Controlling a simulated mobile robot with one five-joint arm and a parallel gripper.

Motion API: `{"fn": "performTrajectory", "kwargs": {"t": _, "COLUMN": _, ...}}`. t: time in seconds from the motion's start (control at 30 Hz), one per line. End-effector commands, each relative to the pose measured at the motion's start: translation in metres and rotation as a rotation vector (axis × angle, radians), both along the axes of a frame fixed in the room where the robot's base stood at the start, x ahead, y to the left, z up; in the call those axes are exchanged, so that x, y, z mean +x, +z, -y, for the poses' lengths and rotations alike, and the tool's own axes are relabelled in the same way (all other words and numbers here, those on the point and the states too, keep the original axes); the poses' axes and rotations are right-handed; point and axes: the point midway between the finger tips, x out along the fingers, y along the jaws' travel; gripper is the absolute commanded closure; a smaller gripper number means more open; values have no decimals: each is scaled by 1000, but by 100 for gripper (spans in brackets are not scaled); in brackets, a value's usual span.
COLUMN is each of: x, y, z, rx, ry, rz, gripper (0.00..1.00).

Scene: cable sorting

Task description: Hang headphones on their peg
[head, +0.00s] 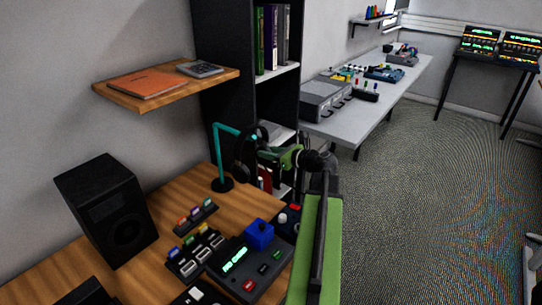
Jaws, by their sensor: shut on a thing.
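A teal stand with a horizontal top arm, the peg (229,130), rises from a round dark base on the wooden desk. The black headphones (241,162) are beside the stand's arm, on its right side. My gripper (264,153) is shut on the headphones, with my green and black arm reaching in from the lower right. The headband and the end of the peg overlap in this view. I cannot tell whether the headband rests on the peg or is just beside it. Part of the headphones is hidden by my gripper.
A wall shelf (118,97) is above at the left. A dark bookcase (228,70) stands behind the stand. Open carpet (420,200) lies to the right.

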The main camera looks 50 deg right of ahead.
Motion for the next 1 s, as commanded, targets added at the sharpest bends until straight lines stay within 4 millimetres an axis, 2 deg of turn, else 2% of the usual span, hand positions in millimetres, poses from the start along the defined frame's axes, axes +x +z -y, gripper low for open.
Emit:
{"fn": "performTrajectory", "kwargs": {"t": 0.23, "x": 18, "y": -2, "z": -1, "rx": 0, "ry": 1, "rz": 1, "gripper": 100}}
{"fn": "performTrajectory", "kwargs": {"t": 0.47, "x": 26, "y": -17, "z": -1, "rx": 0, "ry": 0, "rz": 0, "gripper": 100}}
{"fn": "performTrajectory", "kwargs": {"t": 0.7, "x": 28, "y": -25, "z": -2, "rx": 1, "ry": -1, "rz": 1, "gripper": 100}}
{"fn": "performTrajectory", "kwargs": {"t": 1.0, "x": 28, "y": -25, "z": -1, "rx": 1, "ry": -1, "rz": 1, "gripper": 100}}
